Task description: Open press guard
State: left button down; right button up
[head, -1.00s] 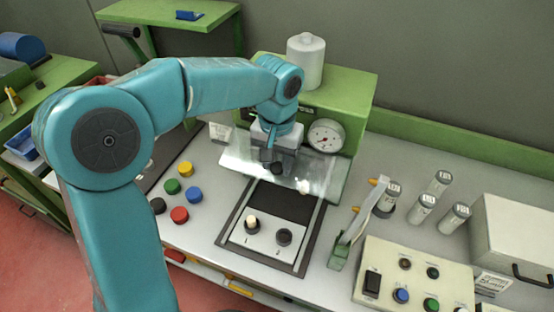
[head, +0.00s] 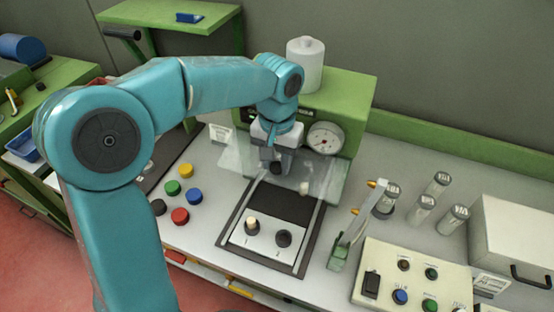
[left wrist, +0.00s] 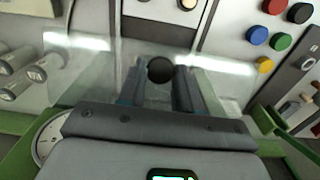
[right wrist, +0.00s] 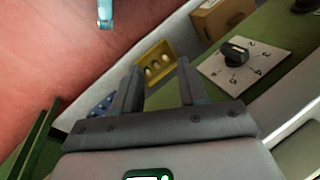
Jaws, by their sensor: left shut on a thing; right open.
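The press guard (head: 328,176) is a clear panel in front of the green press (head: 345,95). Its dark round knob (head: 276,168) shows at its middle, and also in the left wrist view (left wrist: 160,69). My left gripper (head: 274,163) is at the knob, with its fingers (left wrist: 160,88) shut on it. The guard hangs above the back of the dark press bed; how far it is tilted is hard to tell. My right gripper (right wrist: 160,80) is open and empty in the right wrist view, away from the guard, and does not show in the head view.
A plate (head: 265,236) with two round seats lies before the press, one holding a pale stopper (head: 252,225). A lever stand (head: 350,235), a button panel (head: 405,275) and labelled vials (head: 422,208) are at the right. Coloured caps (head: 180,213) lie left. A yellow tray (right wrist: 155,65) shows in the right wrist view.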

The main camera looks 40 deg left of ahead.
aim_at(277, 164)
pick_arm(q)
jog(key=shift+w+r, duration=0.2)
jog(key=shift+r, duration=0.2)
dwell(0.3)
jog(key=c, duration=0.8)
grip_release()
jog(key=shift+f, duration=0.15)
notch_tip(277, 164, up, 16)
jog(key=shift+r+p, duration=0.2)
jog(key=shift+p, duration=0.25)
